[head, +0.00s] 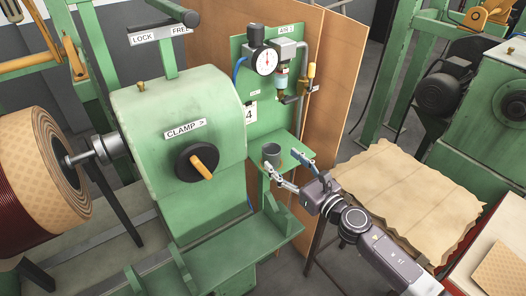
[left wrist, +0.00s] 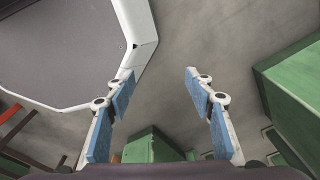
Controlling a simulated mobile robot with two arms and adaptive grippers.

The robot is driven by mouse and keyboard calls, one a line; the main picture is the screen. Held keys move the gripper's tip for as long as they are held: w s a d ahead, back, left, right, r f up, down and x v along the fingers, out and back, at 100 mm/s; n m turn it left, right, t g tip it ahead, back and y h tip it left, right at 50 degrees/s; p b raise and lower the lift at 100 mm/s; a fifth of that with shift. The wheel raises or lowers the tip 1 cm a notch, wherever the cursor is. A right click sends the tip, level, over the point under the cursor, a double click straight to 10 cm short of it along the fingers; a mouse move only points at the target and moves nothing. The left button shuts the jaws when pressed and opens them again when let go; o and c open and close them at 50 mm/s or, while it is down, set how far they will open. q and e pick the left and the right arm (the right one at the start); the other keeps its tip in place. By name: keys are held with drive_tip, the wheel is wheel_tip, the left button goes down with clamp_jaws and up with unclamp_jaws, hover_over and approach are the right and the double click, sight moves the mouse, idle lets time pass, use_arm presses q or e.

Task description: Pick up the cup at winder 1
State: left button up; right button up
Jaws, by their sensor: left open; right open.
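A small dark grey cup (head: 271,152) stands upright on a green shelf (head: 294,150) on the front of the winder's green panel. My right gripper (head: 280,160) reaches in from the lower right. Its jaws are open, with the fingertips close to the cup, one at its near side and one at its right. I cannot tell whether either finger touches it. My left gripper (left wrist: 160,88) shows only in the left wrist view, open and empty, with blue finger pads, above the grey floor.
The green winder housing (head: 175,125) with its clamp knob (head: 196,162) stands left of the cup. A gauge (head: 264,61) and pipes are above the shelf. A brown board (head: 338,70) stands behind. A paper-covered table (head: 408,190) is on the right.

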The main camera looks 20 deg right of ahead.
sight(278, 154)
drive_tip(key=shift+w+a+r+p, duration=0.15)
drive_tip(key=shift+w+p, duration=0.05)
drive_tip(key=shift+w, duration=0.3)
drive_tip(key=shift+w+a+r+p, duration=0.1)
drive_tip(key=shift+w+r+p, duration=0.05)
drive_tip(key=shift+w, duration=0.3)
drive_tip(key=x, duration=0.3)
drive_tip(key=shift+w+a+p, duration=0.15)
drive_tip(key=shift+w+p, duration=0.2)
drive_tip(key=shift+p, duration=0.05)
drive_tip(key=shift+w+a+f, duration=0.15)
drive_tip(key=shift+w, duration=0.25)
use_arm(q)
drive_tip(key=shift+s+d+r, duration=0.15)
drive_tip(key=shift+r, duration=0.3)
drive_tip(key=shift+s+d+r, duration=0.1)
drive_tip(key=shift+r, duration=0.35)
use_arm(e)
drive_tip(key=shift+c, duration=0.5)
use_arm(q)
drive_tip(key=shift+s+a, duration=0.1)
drive_tip(key=shift+s, duration=0.35)
use_arm(e)
drive_tip(key=c, duration=1.1)
drive_tip(key=shift+c, duration=0.2)
